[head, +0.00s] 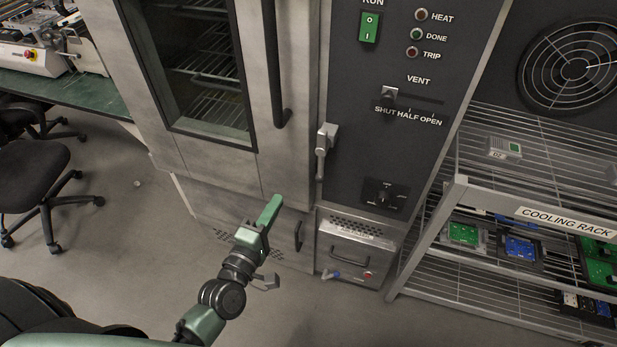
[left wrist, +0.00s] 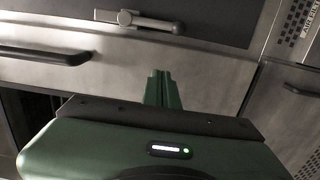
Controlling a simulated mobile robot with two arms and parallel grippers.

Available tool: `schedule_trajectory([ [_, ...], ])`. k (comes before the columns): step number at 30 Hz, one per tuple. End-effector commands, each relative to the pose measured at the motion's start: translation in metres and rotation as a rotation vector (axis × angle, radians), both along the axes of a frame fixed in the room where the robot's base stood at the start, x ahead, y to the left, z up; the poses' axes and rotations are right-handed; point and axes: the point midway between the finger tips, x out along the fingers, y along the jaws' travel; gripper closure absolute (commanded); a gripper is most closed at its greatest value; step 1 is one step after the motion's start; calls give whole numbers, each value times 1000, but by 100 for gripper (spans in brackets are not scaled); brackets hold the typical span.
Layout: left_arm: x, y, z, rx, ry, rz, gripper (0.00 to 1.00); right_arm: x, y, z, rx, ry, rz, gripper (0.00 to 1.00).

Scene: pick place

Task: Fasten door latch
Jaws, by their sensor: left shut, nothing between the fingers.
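The door latch (head: 322,150) is a grey lever at the right edge of the oven door, by the dark control panel. Its lever hangs downward from its upper mount. It also shows at the top of the left wrist view (left wrist: 150,21). The oven door (head: 285,165) is grey metal with a dark window and looks closed or nearly so. My left gripper (head: 272,207) is green, shut and empty, below and left of the latch and apart from it. In the left wrist view its fingers (left wrist: 163,90) point toward the latch. My right gripper is not in view.
The door's dark bar handle (head: 281,117) is left of the latch; it also shows in the left wrist view (left wrist: 45,55). A small drawer unit (head: 350,258) is below the panel. A cooling rack (head: 455,190) stands right. Open floor and a chair (head: 40,165) are left.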

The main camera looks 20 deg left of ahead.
Motion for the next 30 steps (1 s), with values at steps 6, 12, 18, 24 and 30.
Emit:
schedule_trajectory([
  [6,24,-2,3,1,-3,0,100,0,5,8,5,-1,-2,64],
  [12,67,-6,3,1,-2,0,100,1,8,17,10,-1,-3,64],
  [18,102,-14,3,-1,1,-1,100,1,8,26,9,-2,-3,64],
  [24,105,-40,2,0,1,0,100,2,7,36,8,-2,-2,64],
  [30,105,-48,0,3,1,0,100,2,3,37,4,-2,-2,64],
])
